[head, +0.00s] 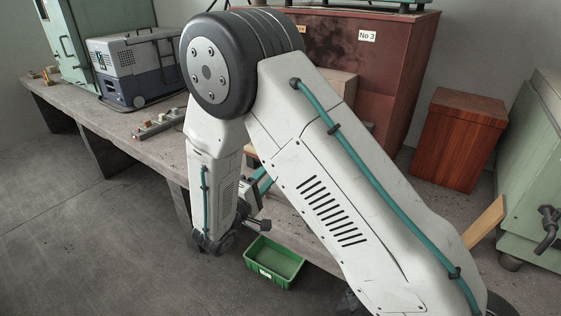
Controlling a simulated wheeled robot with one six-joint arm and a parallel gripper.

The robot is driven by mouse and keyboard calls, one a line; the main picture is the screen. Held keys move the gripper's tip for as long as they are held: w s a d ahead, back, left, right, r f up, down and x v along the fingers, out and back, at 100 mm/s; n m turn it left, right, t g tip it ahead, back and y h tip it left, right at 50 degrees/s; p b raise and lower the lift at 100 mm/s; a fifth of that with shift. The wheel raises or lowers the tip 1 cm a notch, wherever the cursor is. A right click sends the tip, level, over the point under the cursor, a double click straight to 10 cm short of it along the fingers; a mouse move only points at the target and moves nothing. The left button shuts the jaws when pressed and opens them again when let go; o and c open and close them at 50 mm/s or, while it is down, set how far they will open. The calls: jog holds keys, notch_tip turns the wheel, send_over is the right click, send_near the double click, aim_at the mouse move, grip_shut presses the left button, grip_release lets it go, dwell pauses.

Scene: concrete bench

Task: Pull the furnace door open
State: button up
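A large rust-brown box (385,60) with a dark sooty patch and a "No 3" label stands at the back of the bench, partly hidden behind my arm. It may be the furnace; I cannot make out a door or handle on it. A green cabinet (72,40) with a long upright handle stands at the far left end. My arm's wrist hangs low at the bench's front edge, well apart from both. Dark parts that seem to be my gripper (259,223) show beside the wrist, small and partly hidden, so its opening is unclear.
A grey-blue cool box (135,66) and a power strip (160,125) lie on the concrete bench (120,131). A green bin (273,262) is below my wrist. A wooden box (459,138) and a green machine (535,185) stand right. The floor at left is clear.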

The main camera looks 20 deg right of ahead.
jog(key=x, duration=0.7)
jog(key=shift+w+d+r, duration=0.1)
jog(key=shift+d, duration=0.1)
grip_shut()
